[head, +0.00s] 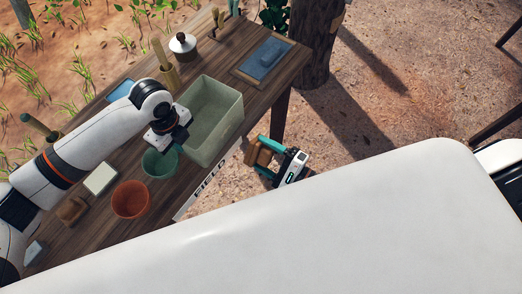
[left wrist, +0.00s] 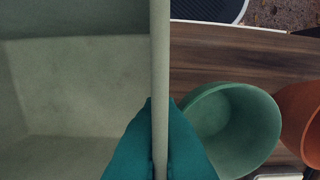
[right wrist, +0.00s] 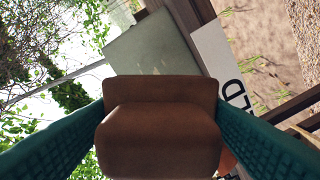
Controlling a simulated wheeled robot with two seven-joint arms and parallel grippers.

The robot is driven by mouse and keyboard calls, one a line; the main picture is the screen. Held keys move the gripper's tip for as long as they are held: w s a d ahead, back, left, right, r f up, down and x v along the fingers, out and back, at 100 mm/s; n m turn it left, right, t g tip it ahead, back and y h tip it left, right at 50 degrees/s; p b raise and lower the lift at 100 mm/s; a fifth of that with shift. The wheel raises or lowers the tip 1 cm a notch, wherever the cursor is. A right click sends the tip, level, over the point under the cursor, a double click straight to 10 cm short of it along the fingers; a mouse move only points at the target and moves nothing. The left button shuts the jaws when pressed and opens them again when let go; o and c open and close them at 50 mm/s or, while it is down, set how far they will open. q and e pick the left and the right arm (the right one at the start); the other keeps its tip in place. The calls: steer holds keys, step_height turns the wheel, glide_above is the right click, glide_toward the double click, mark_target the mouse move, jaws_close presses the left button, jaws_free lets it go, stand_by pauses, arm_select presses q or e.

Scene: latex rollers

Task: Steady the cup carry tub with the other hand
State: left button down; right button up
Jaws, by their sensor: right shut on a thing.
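The grey-green tub (head: 225,128) stands on the wooden table, upright. My left gripper (left wrist: 160,150) is at the tub's near-left wall; in the left wrist view its teal fingers lie on both sides of that wall (left wrist: 160,60), with no gap visible. In the head view the left gripper's body hides part of the wall. My right gripper (head: 268,160) is beyond the table's right edge, shut on a brown block (right wrist: 160,135), with a teal finger on each side. The block also shows in the head view (head: 257,152). The tub's inside looks empty.
A green cup (head: 160,163) and an orange cup (head: 131,199) stand near the tub's left side. A blue slab on a board (head: 264,58), a lidded pot (head: 183,45) and a brush holder (head: 169,76) sit behind. A lettered sign (head: 207,184) hangs at the front edge.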

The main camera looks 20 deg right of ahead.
mark_target(224, 132)
arm_select(q)
steer(key=shift+a+f, duration=0.1)
arm_select(e)
steer(key=shift+w, duration=0.15)
steer(key=x, duration=0.6)
steer(key=shift+a, duration=0.15)
steer(key=shift+x, duration=1.2)
stand_by(0.6)
steer(key=shift+f, duration=0.1)
steer(key=shift+w+d, duration=0.5)
steer(key=shift+d, duration=0.2)
steer(key=shift+w+d, duration=0.55)
steer(key=shift+d, duration=0.2)
steer(key=shift+w, duration=0.1)
steer(key=shift+a, duration=0.15)
arm_select(q)
steer(key=shift+s, duration=0.1)
arm_select(e)
steer(key=shift+s+a, duration=1.15)
steer(key=shift+a, duration=0.25)
